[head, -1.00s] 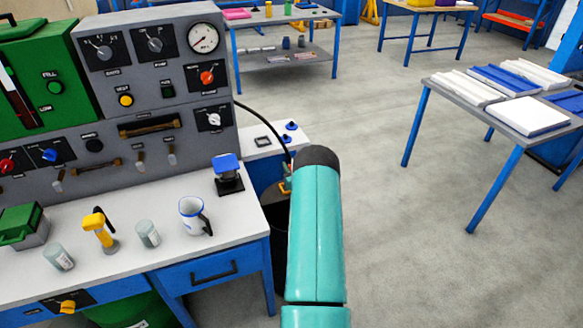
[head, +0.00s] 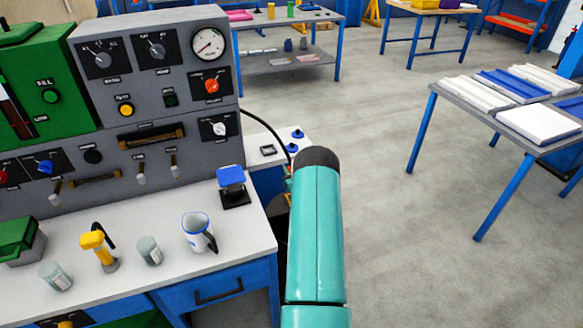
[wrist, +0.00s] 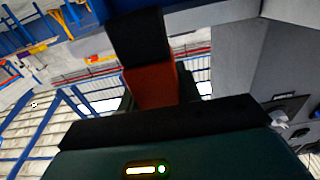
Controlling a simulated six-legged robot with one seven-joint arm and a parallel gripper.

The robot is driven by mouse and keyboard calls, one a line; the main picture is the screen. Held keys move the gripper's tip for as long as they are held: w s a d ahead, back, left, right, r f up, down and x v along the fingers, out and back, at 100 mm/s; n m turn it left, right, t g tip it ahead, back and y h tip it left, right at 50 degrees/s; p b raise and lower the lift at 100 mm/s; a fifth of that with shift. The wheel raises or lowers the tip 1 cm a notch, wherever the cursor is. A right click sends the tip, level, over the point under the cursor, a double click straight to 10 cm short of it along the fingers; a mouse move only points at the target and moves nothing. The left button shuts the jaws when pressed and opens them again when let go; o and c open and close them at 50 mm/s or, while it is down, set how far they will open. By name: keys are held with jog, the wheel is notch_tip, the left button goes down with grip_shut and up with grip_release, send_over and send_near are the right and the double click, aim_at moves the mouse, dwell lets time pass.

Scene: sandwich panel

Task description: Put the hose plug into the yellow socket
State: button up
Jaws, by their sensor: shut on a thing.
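My gripper (wrist: 153,90) shows in the wrist view as a dark body and a black bar. A red block (wrist: 151,86) with a black block (wrist: 138,38) at its end stands out from the middle of the bar; the gripper seems shut on it, and I take it for the hose plug. In the head view my teal arm hides the gripper and the held piece. A black hose (head: 268,127) runs from the grey panel to behind the arm. I cannot make out the yellow socket for certain in either view.
The grey control panel (head: 150,85) stands at the left behind a white bench (head: 140,285). A mug (head: 198,232), a yellow tap-like piece (head: 97,246) and a blue-topped stand (head: 233,187) are on it. A table with panels (head: 457,98) is at the right; open floor lies between.

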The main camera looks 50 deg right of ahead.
jog(key=shift+s+d+f, duration=0.1)
jog(key=shift+s+f, duration=0.2)
jog(key=shift+f, duration=0.1)
jog(key=shift+w+f, duration=0.1)
jog(key=shift+f, duration=3.7)
jog(key=shift+f, duration=0.35)
jog(key=o, duration=1.1)
jog(key=v, duration=0.7)
jog(key=shift+s+a, duration=0.2)
jog(key=shift+s, duration=0.05)
